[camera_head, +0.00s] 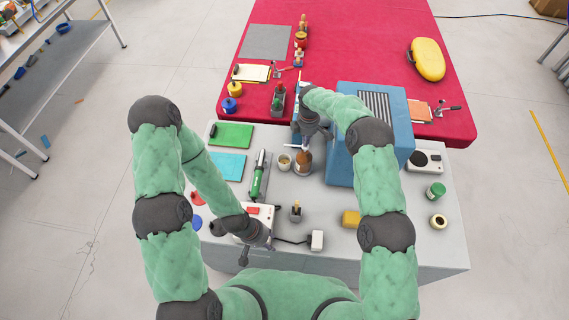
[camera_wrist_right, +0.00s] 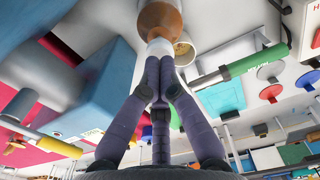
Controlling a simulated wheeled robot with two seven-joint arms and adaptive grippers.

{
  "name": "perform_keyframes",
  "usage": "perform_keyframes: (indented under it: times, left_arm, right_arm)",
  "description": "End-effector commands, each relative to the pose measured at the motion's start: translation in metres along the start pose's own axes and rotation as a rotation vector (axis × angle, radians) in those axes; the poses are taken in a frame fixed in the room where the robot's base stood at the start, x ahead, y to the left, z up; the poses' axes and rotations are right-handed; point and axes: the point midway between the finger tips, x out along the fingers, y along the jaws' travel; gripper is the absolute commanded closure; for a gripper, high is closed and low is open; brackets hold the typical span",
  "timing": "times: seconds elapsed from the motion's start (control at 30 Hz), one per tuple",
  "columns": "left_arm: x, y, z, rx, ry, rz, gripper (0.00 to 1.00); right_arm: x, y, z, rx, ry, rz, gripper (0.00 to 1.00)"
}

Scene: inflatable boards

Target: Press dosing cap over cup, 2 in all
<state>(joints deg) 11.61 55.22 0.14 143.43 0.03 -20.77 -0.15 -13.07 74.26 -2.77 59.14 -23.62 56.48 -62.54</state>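The brown bottle (camera_head: 303,163) stands on the grey table; in the right wrist view its brown body (camera_wrist_right: 160,16) ends in a white dosing cap (camera_wrist_right: 160,46). A small pale cup (camera_head: 284,162) stands just left of the bottle, and in the right wrist view its yellowish inside (camera_wrist_right: 185,52) shows beside the cap. My right gripper (camera_head: 302,143) is above the bottle; in its wrist view the fingers (camera_wrist_right: 160,64) are together, with the tips at the cap, contact unclear. My left gripper (camera_head: 255,246) is low near the table's front edge, its fingers too small to read.
A large blue box (camera_head: 368,130) stands right of the bottle, close to my right forearm. A green tool (camera_head: 259,176) lies to the left. A red-covered surface (camera_head: 355,40) lies behind.

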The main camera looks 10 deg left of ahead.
Motion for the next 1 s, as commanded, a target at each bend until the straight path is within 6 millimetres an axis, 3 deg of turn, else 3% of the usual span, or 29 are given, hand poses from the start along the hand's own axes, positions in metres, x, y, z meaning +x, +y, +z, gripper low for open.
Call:
perform_keyframes:
  times: [1.0]
  left_arm:
    - [0.023, -0.008, -0.001, 0.0, 0.0, 0.0, 0.6]
  right_arm:
    - [0.027, -0.001, 0.0, 0.0, 0.0, -0.001, 1.0]
